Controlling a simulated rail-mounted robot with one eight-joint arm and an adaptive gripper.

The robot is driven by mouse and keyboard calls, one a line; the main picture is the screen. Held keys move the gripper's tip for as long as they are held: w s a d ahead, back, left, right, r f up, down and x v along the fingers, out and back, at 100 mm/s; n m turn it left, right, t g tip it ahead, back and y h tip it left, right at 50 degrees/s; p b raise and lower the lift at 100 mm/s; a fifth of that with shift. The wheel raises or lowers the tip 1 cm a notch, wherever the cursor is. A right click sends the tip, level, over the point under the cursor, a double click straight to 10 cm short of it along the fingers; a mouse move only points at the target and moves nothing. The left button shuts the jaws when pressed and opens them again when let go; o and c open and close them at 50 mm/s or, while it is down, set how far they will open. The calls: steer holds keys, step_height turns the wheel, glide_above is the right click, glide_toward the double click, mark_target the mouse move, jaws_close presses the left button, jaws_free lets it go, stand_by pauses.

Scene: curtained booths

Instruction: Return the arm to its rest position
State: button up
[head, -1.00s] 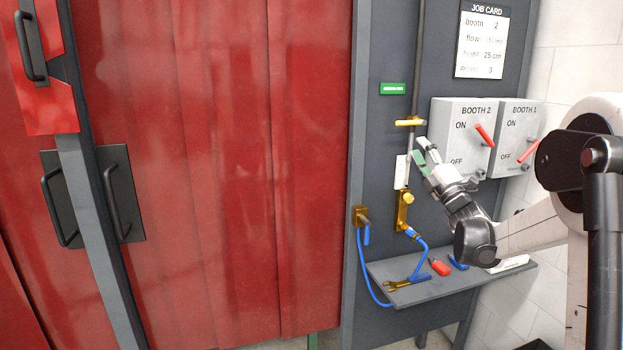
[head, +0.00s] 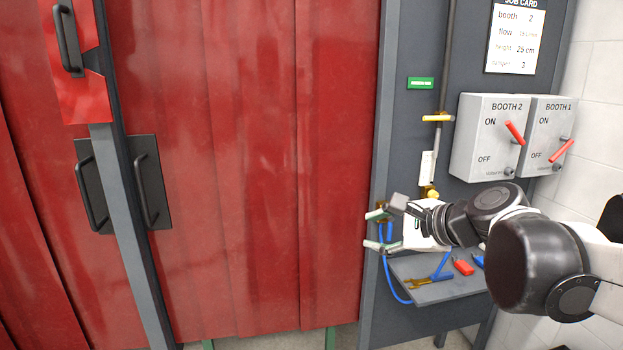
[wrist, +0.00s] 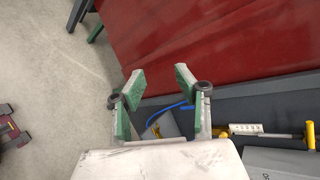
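My gripper (head: 372,230) is open and empty in the head view, in front of the grey panel near the red curtain's right edge. It points left, and its arm reaches in from the right. In the wrist view my gripper (wrist: 158,80) shows two green-padded fingers spread apart with nothing between them. The gripper hides part of the brass valve fittings and blue hose (head: 392,285) behind it.
A small shelf (head: 440,292) with a blue-and-brass tool and a red item (head: 463,266) is below my arm. Switch boxes for booth 2 (head: 487,140) and booth 1 (head: 548,130) are at right. The red curtain (head: 250,150) fills the left. Open floor (wrist: 50,90) shows in the wrist view.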

steer(key=s+d+f+n+g+h, duration=0.1)
steer(key=s+d+f+n+h, duration=0.2)
steer(key=s+f+n, duration=0.3)
steer(key=s+d+f+n+g+h, duration=0.2)
steer(key=s+d+f+n+h, duration=0.2)
steer(key=s+n, duration=0.6)
steer(key=s+f, duration=0.2)
steer(key=s, duration=0.1)
steer(key=shift+s+d, duration=0.25)
steer(key=shift+s, duration=0.05)
